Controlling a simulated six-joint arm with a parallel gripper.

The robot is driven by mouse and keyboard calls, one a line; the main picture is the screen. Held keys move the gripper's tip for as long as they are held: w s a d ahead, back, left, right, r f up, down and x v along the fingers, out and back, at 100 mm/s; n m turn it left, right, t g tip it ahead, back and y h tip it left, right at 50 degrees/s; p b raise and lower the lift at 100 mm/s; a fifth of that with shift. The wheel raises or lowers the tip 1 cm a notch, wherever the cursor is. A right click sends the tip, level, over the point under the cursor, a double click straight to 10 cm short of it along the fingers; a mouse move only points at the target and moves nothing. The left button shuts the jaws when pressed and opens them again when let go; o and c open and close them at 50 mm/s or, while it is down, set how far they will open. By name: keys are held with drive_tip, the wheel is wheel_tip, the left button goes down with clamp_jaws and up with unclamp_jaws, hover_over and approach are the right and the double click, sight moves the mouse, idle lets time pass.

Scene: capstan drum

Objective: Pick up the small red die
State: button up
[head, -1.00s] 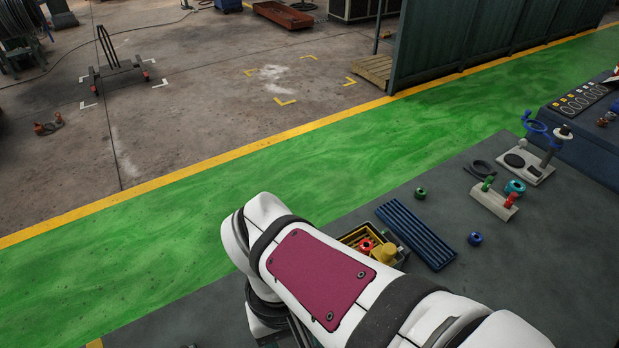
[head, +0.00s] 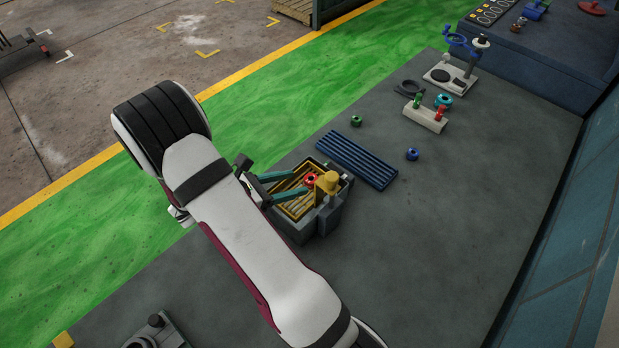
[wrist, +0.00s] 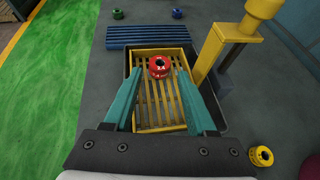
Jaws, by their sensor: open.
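The small red die (wrist: 159,67) is a round red ring-like piece with a dark centre hole. It lies on the yellow slatted grate (wrist: 158,100) inside a dark box, toward the grate's far end in the wrist view. It also shows in the head view (head: 311,180). My gripper (wrist: 159,72) is open, its two teal fingers spread over the grate. In the wrist view the red die appears between and just beyond the fingertips. I cannot tell the height gap. Nothing is held.
A yellow post with a rounded head (head: 328,183) rises at the box's right side. A blue ribbed rack (head: 357,160) lies beyond the box. Green (head: 356,120) and blue (head: 412,154) rings lie on the bench, and a yellow ring (wrist: 261,156) sits right of the box.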

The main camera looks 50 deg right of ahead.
sight(309, 180)
drive_tip(key=x, duration=0.5)
drive_tip(key=shift+a, duration=0.1)
clamp_jaws()
